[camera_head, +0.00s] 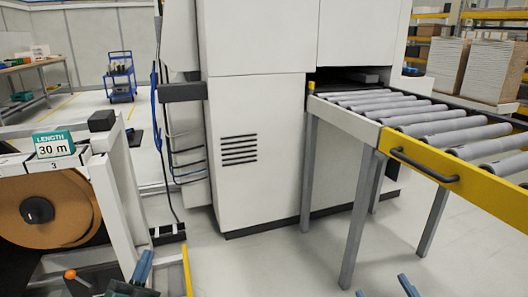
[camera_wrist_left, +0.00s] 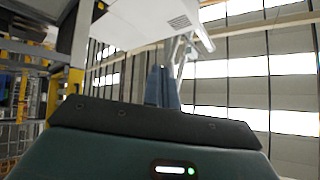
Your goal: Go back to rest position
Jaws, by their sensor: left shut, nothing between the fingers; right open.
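My left gripper (camera_head: 144,266) shows at the bottom left of the head view, its blue fingers close together, with nothing visible between them. In the left wrist view the fingers of my left gripper (camera_wrist_left: 162,87) stand shut above the dark wrist body. My right gripper (camera_head: 384,291) shows only as two blue fingertips at the bottom edge of the head view. They are wide apart and empty; the rest of that arm is out of the picture.
A brown edge-band roll (camera_head: 62,212) under a "30 m" sign (camera_head: 54,145) stands beside my left gripper. A white machine (camera_head: 258,150) stands ahead. A roller conveyor (camera_head: 440,172) with a yellow rail is at right. Open floor (camera_head: 270,262) lies between.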

